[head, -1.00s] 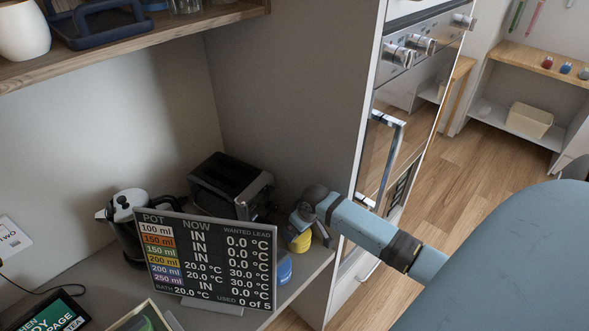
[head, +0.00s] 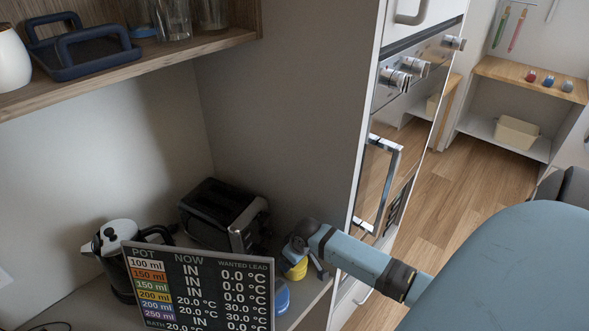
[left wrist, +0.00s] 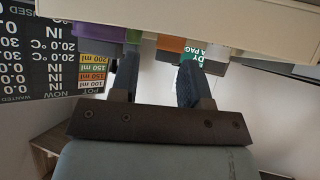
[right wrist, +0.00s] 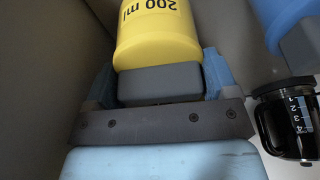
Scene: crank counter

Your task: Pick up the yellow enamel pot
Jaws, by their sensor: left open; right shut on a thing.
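The yellow enamel pot (head: 297,271) stands at the right end of the counter, beside the tall cabinet side. It carries a "200 ml" label in the right wrist view (right wrist: 158,38). My right gripper (head: 302,260) reaches it from the right and is shut on it; the gripper hides part of the pot in the head view. In the right wrist view a dark grey block (right wrist: 160,84) sits between the fingers, against the pot. My left gripper (left wrist: 157,78) is open and empty in the left wrist view, and it is outside the head view.
A sign board (head: 200,290) stands in front of the pot's left side. A blue pot (head: 282,298) is close by. A black toaster (head: 222,212) and a kettle (head: 118,250) stand behind. A shelf (head: 190,48) hangs above; an oven (head: 400,130) is at right.

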